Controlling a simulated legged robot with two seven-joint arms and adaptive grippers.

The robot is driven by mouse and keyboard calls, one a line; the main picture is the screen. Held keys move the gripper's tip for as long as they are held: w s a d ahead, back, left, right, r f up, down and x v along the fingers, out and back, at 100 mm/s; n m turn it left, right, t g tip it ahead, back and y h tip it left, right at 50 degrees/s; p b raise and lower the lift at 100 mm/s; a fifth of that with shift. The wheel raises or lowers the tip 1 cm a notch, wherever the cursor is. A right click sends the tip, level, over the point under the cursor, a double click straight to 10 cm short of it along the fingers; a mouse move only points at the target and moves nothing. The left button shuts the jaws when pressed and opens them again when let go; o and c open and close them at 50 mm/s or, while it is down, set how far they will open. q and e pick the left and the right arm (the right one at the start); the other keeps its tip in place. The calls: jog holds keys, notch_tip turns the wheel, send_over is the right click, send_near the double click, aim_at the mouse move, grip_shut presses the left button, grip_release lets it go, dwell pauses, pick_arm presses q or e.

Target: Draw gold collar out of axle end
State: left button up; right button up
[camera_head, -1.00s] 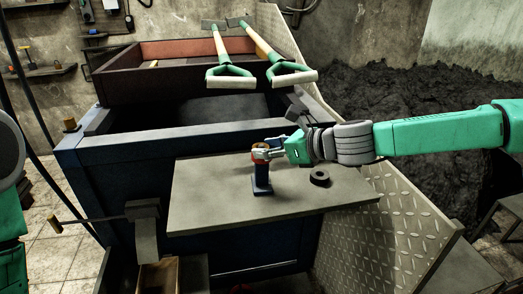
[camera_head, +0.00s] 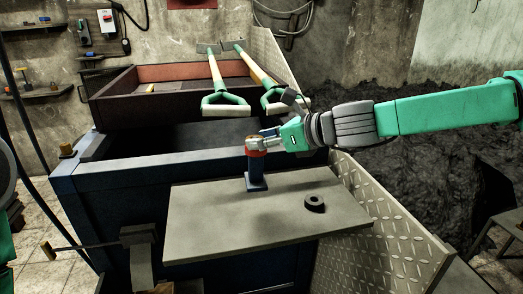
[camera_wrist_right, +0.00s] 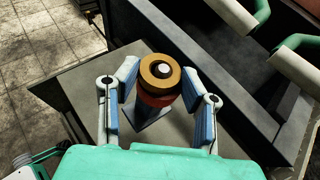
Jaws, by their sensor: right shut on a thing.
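The gold collar (camera_wrist_right: 161,71) is a round ring around a pale axle end (camera_wrist_right: 163,71). A red band (camera_wrist_right: 156,100) lies below it, above a blue block-like post (camera_head: 256,172) standing roughly upright. In the head view the gold collar (camera_head: 253,141) tops this post near the grey board's back edge. My right gripper (camera_head: 264,141) reaches in from the right and is shut on the collar. In the right wrist view the blue-padded fingers (camera_wrist_right: 160,84) flank the collar and red band; the exact contact is hard to see. My left gripper is out of view.
A tread-plate panel (camera_head: 385,215) slopes at the right. The board's front is clear.

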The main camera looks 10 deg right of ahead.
jog(key=shift+r, duration=0.25)
jog(key=shift+c, duration=0.5)
jog(key=shift+r+p, duration=1.4)
jog(key=shift+r, duration=0.1)
jog(key=shift+f, duration=0.1)
